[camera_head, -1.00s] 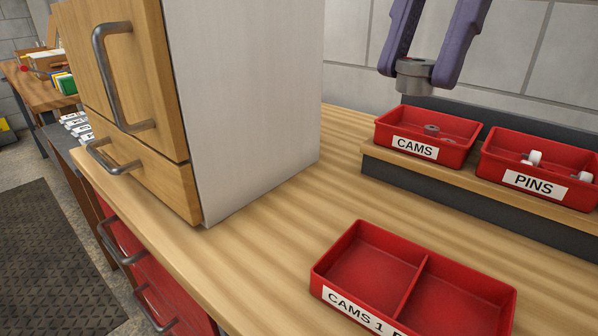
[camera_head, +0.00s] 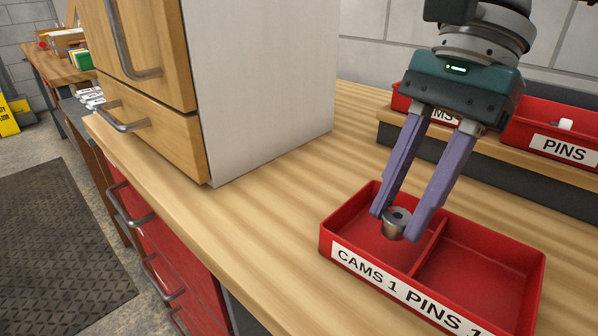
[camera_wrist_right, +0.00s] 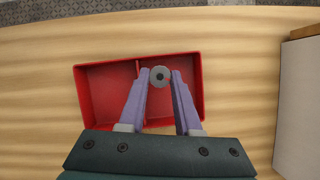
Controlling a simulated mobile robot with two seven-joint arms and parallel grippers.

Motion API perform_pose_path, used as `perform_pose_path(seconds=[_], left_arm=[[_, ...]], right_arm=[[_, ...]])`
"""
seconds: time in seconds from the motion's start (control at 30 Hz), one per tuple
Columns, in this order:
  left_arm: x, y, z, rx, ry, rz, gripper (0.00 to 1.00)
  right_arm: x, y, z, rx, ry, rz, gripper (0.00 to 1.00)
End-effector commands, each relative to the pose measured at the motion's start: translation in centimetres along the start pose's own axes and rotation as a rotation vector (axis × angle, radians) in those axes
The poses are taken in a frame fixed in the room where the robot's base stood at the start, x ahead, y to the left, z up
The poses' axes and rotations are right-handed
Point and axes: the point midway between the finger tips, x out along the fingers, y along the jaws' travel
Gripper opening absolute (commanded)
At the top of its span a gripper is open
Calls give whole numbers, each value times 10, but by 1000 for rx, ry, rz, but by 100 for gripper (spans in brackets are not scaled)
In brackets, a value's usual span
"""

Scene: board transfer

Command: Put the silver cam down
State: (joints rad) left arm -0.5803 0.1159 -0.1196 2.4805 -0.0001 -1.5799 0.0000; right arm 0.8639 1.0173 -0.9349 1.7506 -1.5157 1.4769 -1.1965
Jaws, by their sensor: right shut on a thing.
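The silver cam (camera_head: 397,224), a small grey metal cylinder with a hole in its top, is between the fingertips of my right gripper (camera_head: 395,226), which is shut on it. The cam also shows in the right wrist view (camera_wrist_right: 160,77). It is upright over the left, CAMS 1 compartment of the red two-part tray (camera_head: 333,240), close to the divider. I cannot tell whether it touches the tray floor. Both compartments look otherwise empty. The right wrist view shows the tray (camera_wrist_right: 85,100) from the opposite side. My left gripper is not in view.
Behind my right gripper, a raised wooden shelf (camera_head: 480,148) holds a red CAMS bin (camera_head: 402,103), partly hidden, and a red PINS bin (camera_head: 540,132). A cabinet (camera_head: 262,85) stands left. The wooden worktop (camera_head: 285,225) between cabinet and tray is clear.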

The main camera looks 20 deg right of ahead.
Motion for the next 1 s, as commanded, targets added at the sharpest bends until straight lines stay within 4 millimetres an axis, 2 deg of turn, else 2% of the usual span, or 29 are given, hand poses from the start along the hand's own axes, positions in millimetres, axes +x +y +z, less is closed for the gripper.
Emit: perform_pose_path(seconds=[0.3, 0.67, 0.7, 0.93, 1.0], left_arm=[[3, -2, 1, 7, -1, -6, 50], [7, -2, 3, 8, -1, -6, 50], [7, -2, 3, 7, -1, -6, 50], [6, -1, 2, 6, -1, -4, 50], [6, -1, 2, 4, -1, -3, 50]], right_arm=[[38, 1, -17, 1, 0, 2, 0], [42, 0, -20, -1, 1, 0, 0], [42, 0, -20, 0, 1, 0, 33], [41, 0, -19, 0, 1, 0, 59], [41, 0, -19, 0, 1, 0, 62]])
